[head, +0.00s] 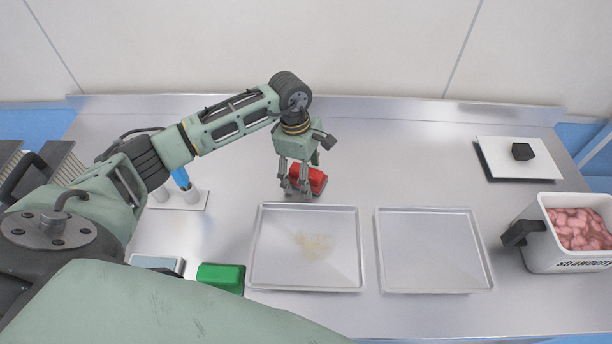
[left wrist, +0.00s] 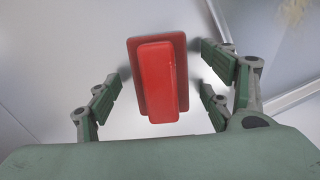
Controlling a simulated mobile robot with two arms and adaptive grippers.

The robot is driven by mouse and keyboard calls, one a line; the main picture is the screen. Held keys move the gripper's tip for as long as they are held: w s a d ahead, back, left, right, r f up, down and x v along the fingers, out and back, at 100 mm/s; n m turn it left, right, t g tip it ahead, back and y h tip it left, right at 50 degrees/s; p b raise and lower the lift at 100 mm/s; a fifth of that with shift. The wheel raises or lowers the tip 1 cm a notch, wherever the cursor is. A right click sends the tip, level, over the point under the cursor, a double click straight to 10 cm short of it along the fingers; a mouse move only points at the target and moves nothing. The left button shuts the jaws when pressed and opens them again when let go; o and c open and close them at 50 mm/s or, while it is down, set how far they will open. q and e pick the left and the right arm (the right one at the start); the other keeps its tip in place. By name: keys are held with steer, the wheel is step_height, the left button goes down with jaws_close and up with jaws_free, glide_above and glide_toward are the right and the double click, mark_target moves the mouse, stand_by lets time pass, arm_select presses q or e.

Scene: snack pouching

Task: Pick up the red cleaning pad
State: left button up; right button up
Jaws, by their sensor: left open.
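The red cleaning pad (head: 314,180) lies on the metal table, just behind the left tray. My left gripper (head: 297,184) points down over it, with its fingers partly covering the pad's left side. In the left wrist view the whole pad (left wrist: 158,78) shows as a red block with a raised grip on a wider base. The open fingers of my left gripper (left wrist: 162,90) stand on either side of the pad, with gaps between them and it. My right gripper is not in view.
The left tray (head: 256,245) has a brownish smear; the right tray (head: 383,250) is empty. A green block (head: 221,277) lies left of the trays. A white bin (head: 560,258) of pink pieces stands at right. A white board (head: 496,160) holds a black block (head: 523,151).

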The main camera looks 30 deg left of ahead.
arm_select(q)
steer(key=shift+f+b, duration=0.2)
steer(key=shift+b, duration=0.15)
stand_by(0.4)
steer(key=shift+s, duration=0.1)
steer(key=c, duration=0.5)
steer(key=shift+s, duration=0.1)
steer(key=c, duration=0.7)
steer(key=shift+r, duration=0.1)
steer(key=shift+c, duration=0.2)
